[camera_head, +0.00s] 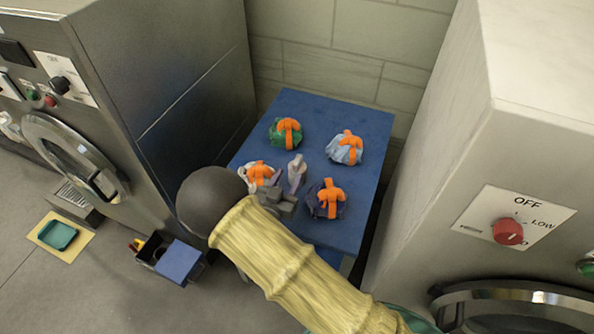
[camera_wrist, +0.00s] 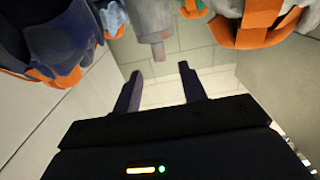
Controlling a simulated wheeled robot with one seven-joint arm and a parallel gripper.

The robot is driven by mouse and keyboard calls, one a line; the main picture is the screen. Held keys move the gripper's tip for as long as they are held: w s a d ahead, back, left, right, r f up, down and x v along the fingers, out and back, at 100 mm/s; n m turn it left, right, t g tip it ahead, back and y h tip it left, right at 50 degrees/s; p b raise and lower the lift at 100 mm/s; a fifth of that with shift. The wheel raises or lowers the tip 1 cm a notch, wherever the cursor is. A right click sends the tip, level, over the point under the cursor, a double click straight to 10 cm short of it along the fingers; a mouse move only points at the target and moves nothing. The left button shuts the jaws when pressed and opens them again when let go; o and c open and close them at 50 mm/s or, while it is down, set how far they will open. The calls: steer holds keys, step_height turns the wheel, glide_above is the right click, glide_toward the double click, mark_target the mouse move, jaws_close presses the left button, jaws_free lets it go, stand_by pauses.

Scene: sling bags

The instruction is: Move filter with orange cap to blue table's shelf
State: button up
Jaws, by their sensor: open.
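The blue table (camera_head: 300,106) stands against the back wall and carries several crumpled cloth bundles with orange straps. They are a green one (camera_head: 277,136), a pale blue one (camera_head: 338,153), a dark purple one (camera_head: 317,207) and a pale one (camera_head: 250,177) partly behind my arm. My gripper (camera_head: 286,188) is over the table between the pale and purple bundles. In the wrist view my gripper (camera_wrist: 160,88) is open and nothing shows between its fingers. A grey thing (camera_wrist: 153,20) shows beyond them. The table's shelf is mostly hidden.
A steel machine (camera_head: 170,70) stands left of the table and a pale machine with a red knob (camera_head: 507,232) stands right. On the floor at left are a small dark box (camera_head: 168,257) and a green tray (camera_head: 57,236) on a yellow mat.

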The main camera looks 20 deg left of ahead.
mark_target(294, 166)
steer(key=shift+w, duration=1.05)
steer(key=w, duration=0.4)
steer(key=w+p, duration=0.1)
steer(key=w, duration=0.1)
steer(key=shift+d, duration=0.3)
steer(key=shift+s, duration=0.1)
jaws_close()
